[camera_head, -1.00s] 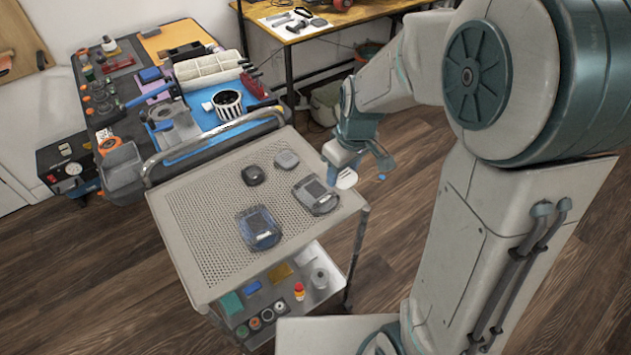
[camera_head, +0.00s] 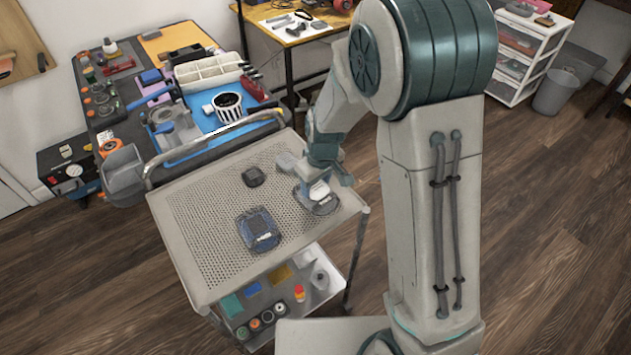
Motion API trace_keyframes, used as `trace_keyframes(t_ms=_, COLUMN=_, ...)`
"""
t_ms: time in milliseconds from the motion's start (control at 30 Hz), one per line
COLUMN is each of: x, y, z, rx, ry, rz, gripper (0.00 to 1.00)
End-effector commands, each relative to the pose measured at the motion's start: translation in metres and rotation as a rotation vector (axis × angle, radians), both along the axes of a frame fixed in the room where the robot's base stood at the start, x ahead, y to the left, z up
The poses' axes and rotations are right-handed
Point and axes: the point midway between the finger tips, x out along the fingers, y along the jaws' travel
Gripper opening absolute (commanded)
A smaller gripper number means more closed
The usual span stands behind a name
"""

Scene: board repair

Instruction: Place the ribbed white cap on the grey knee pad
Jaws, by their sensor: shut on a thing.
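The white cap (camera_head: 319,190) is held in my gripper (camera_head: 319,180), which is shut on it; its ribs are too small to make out. The grey knee pad (camera_head: 322,207) lies on the right side of the cart's perforated top. My gripper and the cap are over this pad and hide much of it. I cannot tell whether the cap touches the pad.
A blue-grey pad (camera_head: 258,230) lies at the front middle of the cart top (camera_head: 200,235). A small dark object (camera_head: 254,176) and a light grey block (camera_head: 287,161), partly behind my gripper, lie farther back. A raised handle (camera_head: 215,137) runs along the back edge.

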Motion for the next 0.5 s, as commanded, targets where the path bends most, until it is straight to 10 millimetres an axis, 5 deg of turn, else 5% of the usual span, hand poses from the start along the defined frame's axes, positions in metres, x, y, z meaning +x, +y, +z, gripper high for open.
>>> trace_keyframes(t_ms=200, x=-0.0002, y=0.0, z=-0.0051, rx=0.0, ry=0.0, rz=0.0, gripper=0.28)
trace_keyframes(t_ms=233, x=-0.0001, y=0.0, z=-0.0033, rx=0.0, ry=0.0, rz=0.0, gripper=0.58)
trace_keyframes(t_ms=300, x=-0.0002, y=0.0001, z=-0.0028, rx=0.0, ry=0.0, rz=0.0, gripper=0.72)
trace_keyframes(t_ms=500, x=-0.0002, y=0.0001, z=-0.0027, rx=0.0, ry=0.0, rz=0.0, gripper=0.72)
